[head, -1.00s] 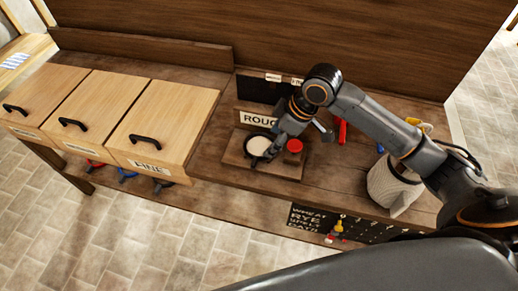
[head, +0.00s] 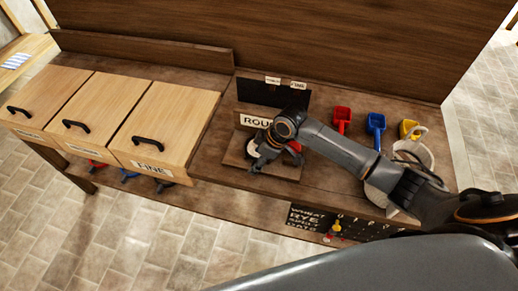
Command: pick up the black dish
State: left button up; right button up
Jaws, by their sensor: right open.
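The black dish (head: 251,149), with pale contents, sits on a small brown wooden board (head: 236,158) in front of the "ROUGH" sign. My right gripper (head: 257,163) is open and low at the dish, covering much of it from the right and front. I cannot tell whether its fingers touch the dish or straddle its rim. My left gripper is not in view.
A red item (head: 295,147) stands close to the right of the gripper on the same board. Wooden bins (head: 160,125) stand to the left.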

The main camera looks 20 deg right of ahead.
jog(key=shift+w+a+f, duration=0.1)
jog(key=shift+a+f, duration=0.05)
jog(key=shift+f, duration=0.35)
jog(key=c, duration=1.3)
grip_shut()
jog(key=shift+r, duration=0.15)
